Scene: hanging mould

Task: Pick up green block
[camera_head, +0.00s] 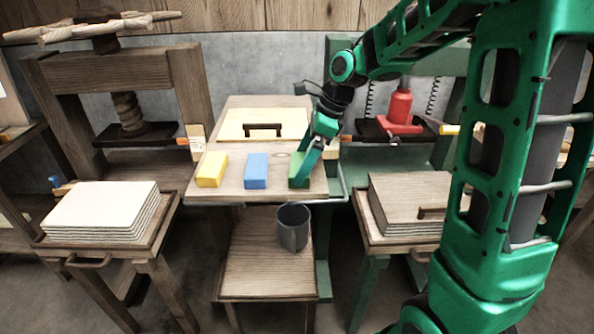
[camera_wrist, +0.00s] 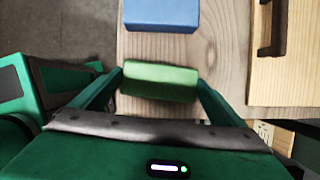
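The green block (camera_wrist: 160,81) lies on a wooden board in the wrist view, between the two fingers of my gripper (camera_wrist: 162,88). One finger is at each end of the block; the left fingertip looks very close to it or touching, and I cannot tell whether either one presses on it. In the head view, the green block (camera_head: 299,171) is at the right of a row on the board, partly hidden by my gripper (camera_head: 303,172), which points down at it.
A blue block (camera_head: 256,170) and a yellow block (camera_head: 212,169) stand left of the green one. A pale panel with a dark handle (camera_head: 263,128) lies behind them. A grey bucket (camera_head: 292,228) stands on the lower shelf. Presses stand on both sides.

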